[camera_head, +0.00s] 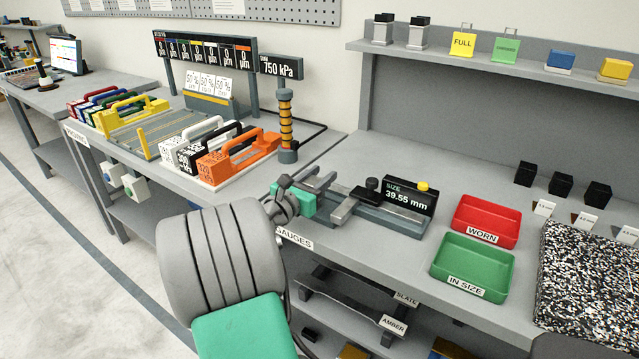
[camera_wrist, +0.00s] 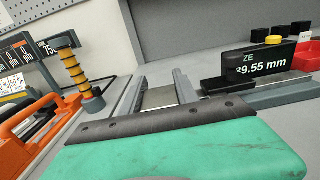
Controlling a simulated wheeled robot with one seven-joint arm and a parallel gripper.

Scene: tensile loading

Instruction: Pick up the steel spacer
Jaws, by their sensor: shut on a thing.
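My gripper (camera_wrist: 158,82) has its two grey fingers shut on a flat grey piece, the steel spacer (camera_wrist: 160,98), which shows between them in the wrist view. In the head view my gripper (camera_head: 320,182) is at the left end of the bench gauge (camera_head: 395,219), above the bench. The spacer is too small and covered to make out clearly there. I cannot tell whether it touches the gauge. The gauge display (camera_head: 408,198) reads 39.55 mm.
A red WORN tray (camera_head: 487,221) and a green IN SIZE tray (camera_head: 472,267) stand empty right of the gauge. Left are an orange-handled block (camera_head: 237,155) and a post with yellow rings (camera_head: 287,122). A black-and-white speckled slab (camera_head: 590,285) lies at far right.

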